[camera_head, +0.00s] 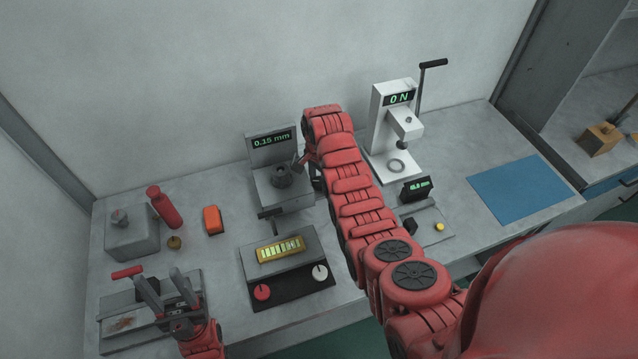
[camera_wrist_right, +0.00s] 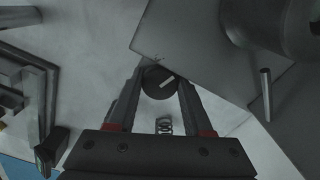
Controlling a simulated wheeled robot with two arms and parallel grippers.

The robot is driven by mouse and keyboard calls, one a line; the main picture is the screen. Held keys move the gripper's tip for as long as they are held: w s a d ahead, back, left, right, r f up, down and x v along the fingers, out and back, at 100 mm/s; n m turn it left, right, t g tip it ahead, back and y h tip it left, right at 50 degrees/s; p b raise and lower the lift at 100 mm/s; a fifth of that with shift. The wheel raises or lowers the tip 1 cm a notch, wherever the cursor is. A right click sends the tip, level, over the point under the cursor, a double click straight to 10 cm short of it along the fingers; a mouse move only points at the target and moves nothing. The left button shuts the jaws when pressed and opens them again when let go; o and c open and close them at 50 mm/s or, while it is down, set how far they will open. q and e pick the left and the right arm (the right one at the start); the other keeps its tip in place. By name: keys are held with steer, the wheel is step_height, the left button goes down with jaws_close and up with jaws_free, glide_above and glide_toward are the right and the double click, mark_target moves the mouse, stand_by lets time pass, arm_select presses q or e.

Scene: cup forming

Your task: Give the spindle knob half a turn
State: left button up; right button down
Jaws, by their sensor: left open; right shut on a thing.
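The spindle knob (camera_wrist_right: 153,88) is a dark round disc with a short white mark slanting up to the right. It sits between the fingertips of my right gripper (camera_wrist_right: 158,82) in the right wrist view, and the jaws are shut on it. In the head view my right arm reaches to the right side of the grey device with the 0.15 mm display (camera_head: 271,141), and the knob is hidden there. My left gripper (camera_head: 165,288) is open and empty, its fingers over the grey fixture (camera_head: 190,318) at the front left.
A white press reading 0 N (camera_head: 385,130) stands right of my right arm. A red bottle (camera_head: 165,207) and an orange object (camera_head: 212,220) stand left. A blue mat (camera_head: 520,190) lies clear at right.

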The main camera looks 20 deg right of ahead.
stand_by(0.4)
steer(key=shift+c, duration=1.5)
jaws_free()
